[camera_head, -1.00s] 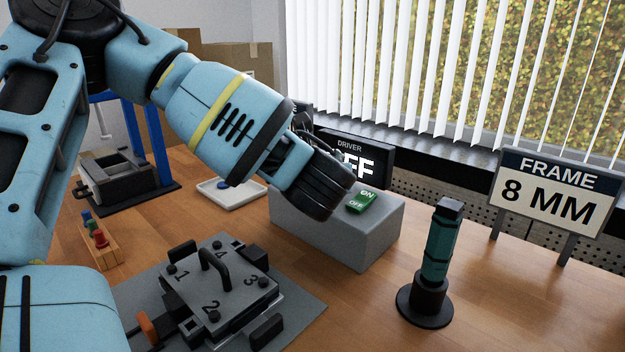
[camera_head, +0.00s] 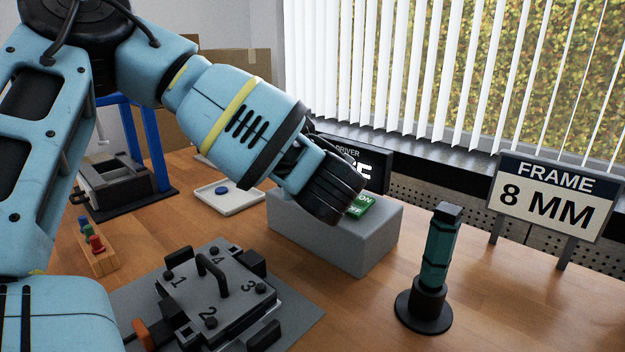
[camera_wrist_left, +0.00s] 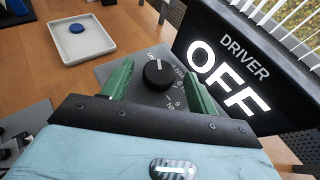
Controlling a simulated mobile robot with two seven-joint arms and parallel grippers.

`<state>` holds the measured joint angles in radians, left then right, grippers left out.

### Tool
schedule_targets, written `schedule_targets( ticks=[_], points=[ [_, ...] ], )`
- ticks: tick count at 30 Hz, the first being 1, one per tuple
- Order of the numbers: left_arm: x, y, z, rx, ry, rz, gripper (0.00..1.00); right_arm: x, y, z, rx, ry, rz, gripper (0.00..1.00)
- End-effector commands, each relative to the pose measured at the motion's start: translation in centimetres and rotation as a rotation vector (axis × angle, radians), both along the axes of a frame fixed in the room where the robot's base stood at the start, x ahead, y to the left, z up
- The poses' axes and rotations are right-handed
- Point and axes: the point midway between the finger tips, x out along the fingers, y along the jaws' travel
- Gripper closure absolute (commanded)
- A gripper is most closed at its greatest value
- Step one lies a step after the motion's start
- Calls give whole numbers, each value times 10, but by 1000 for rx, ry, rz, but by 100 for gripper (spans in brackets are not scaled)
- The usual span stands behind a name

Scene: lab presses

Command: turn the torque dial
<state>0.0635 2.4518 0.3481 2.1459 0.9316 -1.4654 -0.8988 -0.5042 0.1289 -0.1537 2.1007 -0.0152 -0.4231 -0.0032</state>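The torque dial (camera_wrist_left: 158,76) is a round black knob with a white mark, on the grey top of a box (camera_head: 345,238). In the left wrist view its mark points up toward partly covered lettering, with numbers and "NM" to its right. My left gripper (camera_wrist_left: 157,72) is open, its two green fingers on either side of the dial; I cannot tell if they touch it. In the head view my left gripper (camera_head: 335,192) is over the box and hides the dial. A driver display (camera_wrist_left: 228,75) behind the box reads OFF. My right gripper is not in view.
A teal driver (camera_head: 440,250) stands upright in a black holder. A clamped plate fixture (camera_head: 225,295) is in front. A white tray (camera_head: 240,203) holds a blue disc. A sign (camera_head: 553,197) reads FRAME 8 MM.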

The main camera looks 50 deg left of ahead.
Motion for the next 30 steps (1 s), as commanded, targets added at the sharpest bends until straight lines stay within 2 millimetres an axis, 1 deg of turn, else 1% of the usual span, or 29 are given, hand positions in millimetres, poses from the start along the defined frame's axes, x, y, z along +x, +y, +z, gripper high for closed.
schedule_targets(
  ticks=[5,8,18,21,24,30],
  points=[
    [0,-1,0,0,0,-1,41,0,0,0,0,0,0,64],
    [-3,-5,3,1,0,-2,41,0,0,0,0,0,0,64],
    [-31,-43,23,2,-1,-4,41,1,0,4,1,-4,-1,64],
    [-36,-52,27,1,0,-2,41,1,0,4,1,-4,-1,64],
    [-40,-57,29,2,-1,-2,41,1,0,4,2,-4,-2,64],
    [-42,-59,30,0,0,1,41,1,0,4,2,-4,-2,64]
  ],
)
